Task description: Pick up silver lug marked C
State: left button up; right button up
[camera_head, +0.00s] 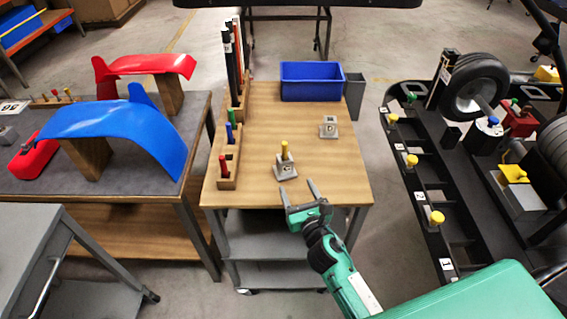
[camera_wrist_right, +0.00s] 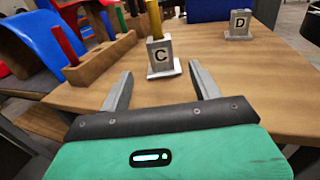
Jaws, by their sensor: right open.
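The silver lug marked C (camera_wrist_right: 159,56) stands upright on the wooden table, with its letter facing my right wrist camera. In the head view the lug (camera_head: 285,168) is near the middle of the table, with a yellow-topped peg (camera_head: 284,149) at it. Whether the peg is in the lug or behind it I cannot tell. My right gripper (camera_head: 298,194) is open and empty at the table's front edge, just short of the lug. In the right wrist view its two fingers (camera_wrist_right: 161,82) point toward the lug, which lies between and beyond them. My left gripper is not in view.
A second silver lug marked D (camera_wrist_right: 238,24) stands farther back on the right. A wooden rack with coloured pegs (camera_head: 229,158) runs along the table's left side. A blue bin (camera_head: 311,82) is at the back. The table's right front is clear.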

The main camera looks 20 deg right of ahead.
aim_at(287, 166)
jog(key=w, duration=0.5)
jog(key=shift+w+p, duration=0.4)
jog(key=shift+w+r, duration=0.1)
jog(key=shift+w, duration=0.6)
jog(key=w+p, duration=0.1)
jog(key=w, duration=0.2)
jog(key=shift+w+a, duration=0.1)
jog(key=shift+w, duration=0.65)
jog(key=shift+c, duration=0.8)
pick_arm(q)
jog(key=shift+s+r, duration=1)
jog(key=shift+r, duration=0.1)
pick_arm(e)
jog(key=c, duration=1.1)
